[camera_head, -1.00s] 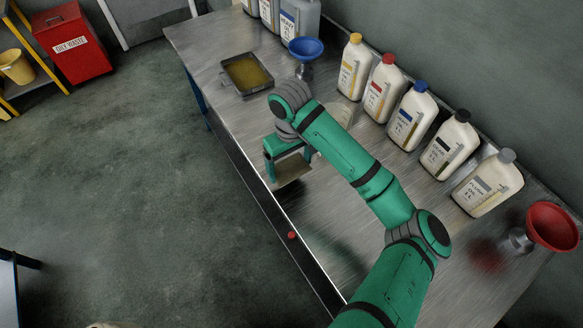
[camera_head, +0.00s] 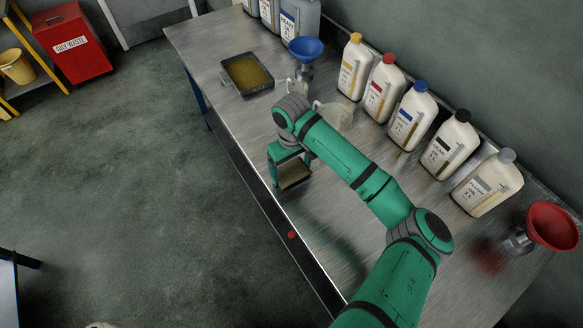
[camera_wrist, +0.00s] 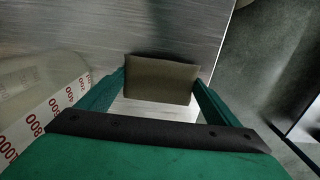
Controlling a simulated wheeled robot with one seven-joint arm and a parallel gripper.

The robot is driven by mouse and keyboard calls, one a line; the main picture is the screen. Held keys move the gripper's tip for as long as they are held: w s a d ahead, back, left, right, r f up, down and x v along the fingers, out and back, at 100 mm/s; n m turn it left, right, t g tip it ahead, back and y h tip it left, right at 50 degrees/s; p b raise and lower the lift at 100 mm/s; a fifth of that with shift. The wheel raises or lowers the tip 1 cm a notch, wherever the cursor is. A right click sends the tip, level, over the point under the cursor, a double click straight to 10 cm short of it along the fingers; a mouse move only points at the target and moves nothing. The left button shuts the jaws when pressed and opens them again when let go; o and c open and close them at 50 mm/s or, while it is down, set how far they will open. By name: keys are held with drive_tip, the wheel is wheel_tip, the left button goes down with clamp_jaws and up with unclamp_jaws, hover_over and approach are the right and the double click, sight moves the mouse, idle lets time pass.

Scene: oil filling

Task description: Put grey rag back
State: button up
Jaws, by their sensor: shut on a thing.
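The grey rag, a flat grey-brown cloth piece (camera_head: 294,175), is held between the fingers of my gripper (camera_head: 291,168) near the front edge of the metal bench. In the wrist view, the rag (camera_wrist: 160,78) spans the gap between the two green fingertips (camera_wrist: 160,84), with the bench surface around it. My gripper is shut on it. From these views I cannot tell whether the rag touches the bench.
A pale jug (camera_head: 335,116) is beside my wrist; red-scaled measuring marks show at left in the wrist view (camera_wrist: 45,115). A tray of oil (camera_head: 247,74) and blue funnel (camera_head: 306,48) stand farther back. White bottles (camera_head: 413,115) line the wall. A red OILY WASTE bin (camera_head: 73,48) stands on the floor.

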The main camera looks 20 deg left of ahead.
sight(291, 172)
drive_tip(key=o, duration=0.8)
drive_tip(key=shift+o, duration=0.2)
wheel_tip(291, 172, up, 12)
drive_tip(key=shift+r, duration=0.15)
